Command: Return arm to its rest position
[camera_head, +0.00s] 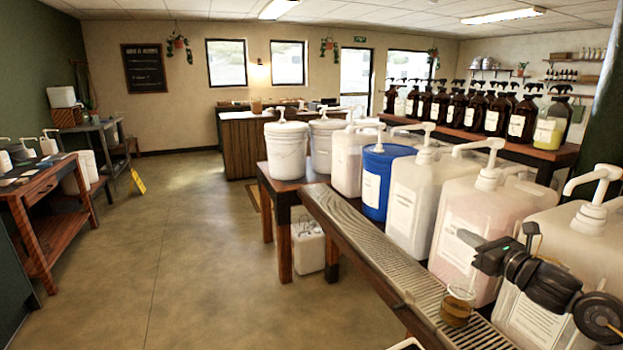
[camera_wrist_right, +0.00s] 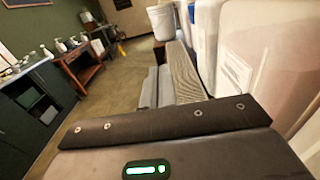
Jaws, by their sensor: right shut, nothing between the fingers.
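My right arm, black, comes in from the lower right of the head view. Its gripper (camera_head: 482,254) is shut and empty. It is held in front of the large white pump jugs, above the slatted drip tray (camera_head: 385,258). A small glass jar (camera_head: 457,306) with amber liquid stands on the tray, below the gripper and apart from it. In the right wrist view, my dark gripper body with a lit green display fills the lower part, and no object is held. My left gripper is not in view.
Large pump jugs (camera_head: 468,212) line the table behind the tray, with a blue bucket (camera_head: 378,185) and a white bucket (camera_head: 286,152) farther off. Brown pump bottles (camera_head: 520,118) stand on the back counter. A wooden side table (camera_head: 40,192) is at left. The middle floor is clear.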

